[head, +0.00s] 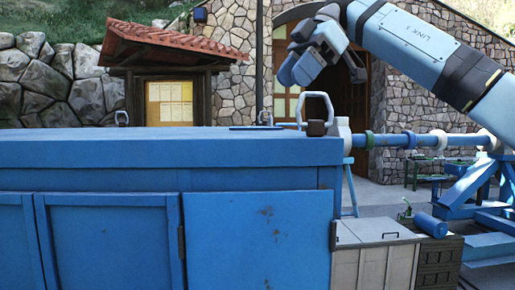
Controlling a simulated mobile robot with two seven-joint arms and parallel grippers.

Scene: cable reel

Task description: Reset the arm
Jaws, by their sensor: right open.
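My right arm comes in from the upper right, a thick light-blue link bent down at the wrist. My right gripper (296,70) hangs at its end, above and behind the right end of the blue cabinet (258,235). Its jaws are open and empty, pointing down and left. It is clear of the cabinet top and touches nothing that I can see. My left gripper is not in view.
A blue horizontal bar (400,140) runs right from the cabinet's end to a blue stand (470,190). A metal handle (318,105) rises at the cabinet's top right corner. A pale box (375,235) and a blue cylinder (430,225) sit lower right. The cabinet top is mostly clear.

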